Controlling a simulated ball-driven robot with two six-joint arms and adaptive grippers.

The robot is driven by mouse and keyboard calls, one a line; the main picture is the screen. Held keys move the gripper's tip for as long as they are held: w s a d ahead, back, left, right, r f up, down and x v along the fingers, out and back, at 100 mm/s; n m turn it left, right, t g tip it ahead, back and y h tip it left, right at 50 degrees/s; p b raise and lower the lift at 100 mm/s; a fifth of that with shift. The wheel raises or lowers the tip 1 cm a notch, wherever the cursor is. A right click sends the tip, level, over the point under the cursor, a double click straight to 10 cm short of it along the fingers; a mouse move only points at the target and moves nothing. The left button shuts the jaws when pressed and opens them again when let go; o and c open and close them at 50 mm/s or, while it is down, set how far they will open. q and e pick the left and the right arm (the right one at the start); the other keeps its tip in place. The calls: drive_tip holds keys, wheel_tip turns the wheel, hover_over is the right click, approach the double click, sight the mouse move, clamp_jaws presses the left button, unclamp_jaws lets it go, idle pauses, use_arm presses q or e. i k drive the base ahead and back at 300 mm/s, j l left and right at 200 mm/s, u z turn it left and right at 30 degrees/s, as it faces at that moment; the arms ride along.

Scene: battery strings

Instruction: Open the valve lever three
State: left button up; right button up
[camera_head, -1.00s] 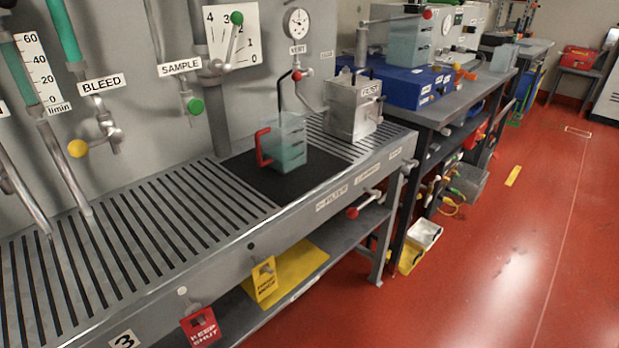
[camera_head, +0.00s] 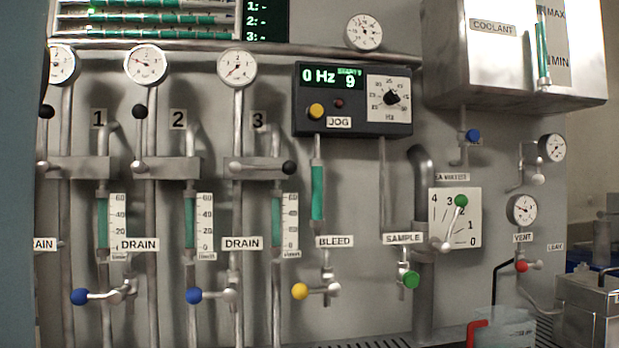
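The panel (camera_head: 380,215) fills the view. Valve lever three (camera_head: 265,168) lies horizontally under the number 3 label (camera_head: 258,121), with its black ball knob (camera_head: 289,167) at the right end. The lever beside the 2 label (camera_head: 177,119) has its black knob (camera_head: 140,112) up, so it stands upright. The lever left of the 1 label (camera_head: 99,119) also has its knob (camera_head: 47,112) up. Neither of my grippers is in view.
Below are blue drain handles (camera_head: 193,296), a yellow bleed handle (camera_head: 300,291) and a green sample knob (camera_head: 411,280). A controller box (camera_head: 352,100) juts out at upper right of lever three. A clear jug (camera_head: 505,330) with a red handle stands at lower right.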

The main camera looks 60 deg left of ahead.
sight(289, 168)
drive_tip(key=u, duration=2)
